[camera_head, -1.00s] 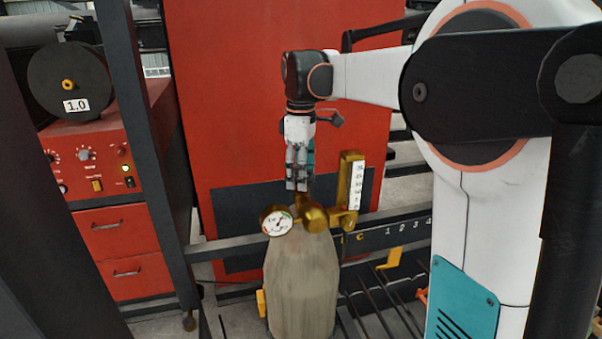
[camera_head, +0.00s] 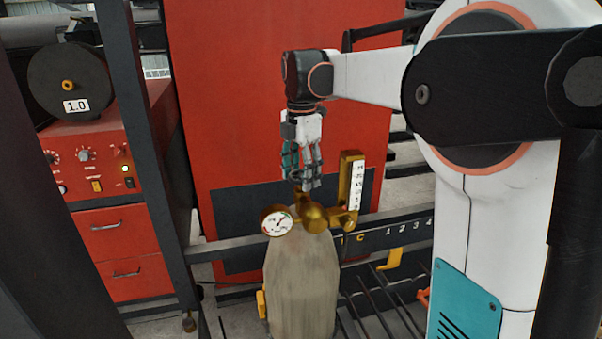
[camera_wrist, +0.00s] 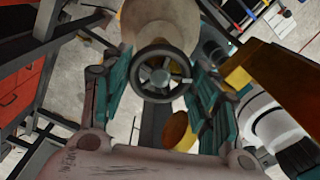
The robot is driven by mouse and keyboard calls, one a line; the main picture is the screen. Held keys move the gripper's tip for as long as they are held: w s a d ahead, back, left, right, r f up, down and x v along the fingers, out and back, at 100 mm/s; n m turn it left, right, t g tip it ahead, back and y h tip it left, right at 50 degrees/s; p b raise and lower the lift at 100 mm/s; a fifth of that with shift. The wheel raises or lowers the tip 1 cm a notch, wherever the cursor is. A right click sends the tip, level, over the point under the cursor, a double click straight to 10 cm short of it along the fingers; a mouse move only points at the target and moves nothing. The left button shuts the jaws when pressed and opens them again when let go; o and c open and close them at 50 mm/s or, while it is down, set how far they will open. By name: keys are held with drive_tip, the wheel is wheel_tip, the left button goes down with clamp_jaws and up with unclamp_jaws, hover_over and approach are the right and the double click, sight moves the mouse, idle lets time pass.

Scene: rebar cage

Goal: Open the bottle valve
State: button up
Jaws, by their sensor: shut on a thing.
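A pale grey gas bottle (camera_head: 302,280) stands upright with a brass regulator (camera_head: 316,218) on top. A round gauge (camera_head: 277,221) is on the regulator's left and a brass flow tube (camera_head: 351,182) with a white scale on its right. My gripper (camera_head: 308,187) points straight down above the regulator. In the wrist view the bottle valve, a dark spoked handwheel (camera_wrist: 161,74), lies between the two teal and grey fingers, which are shut on it. In the head view the fingers hide the wheel.
A red machine (camera_head: 88,150) with knobs, drawers and a spool stands at the left. A large red panel (camera_head: 240,120) is behind my gripper. Dark frame bars (camera_head: 240,243) and rods run behind and beside the bottle.

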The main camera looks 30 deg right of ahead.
sight(301, 175)
drive_tip(key=n, duration=0.5)
drive_tip(key=shift+n, duration=0.3)
drive_tip(key=n, duration=0.5)
drive_tip(key=shift+n, duration=0.3)
drive_tip(key=o, duration=1.1)
drive_tip(key=shift+c, duration=0.2)
wheel_tip(301, 175, up, 12)
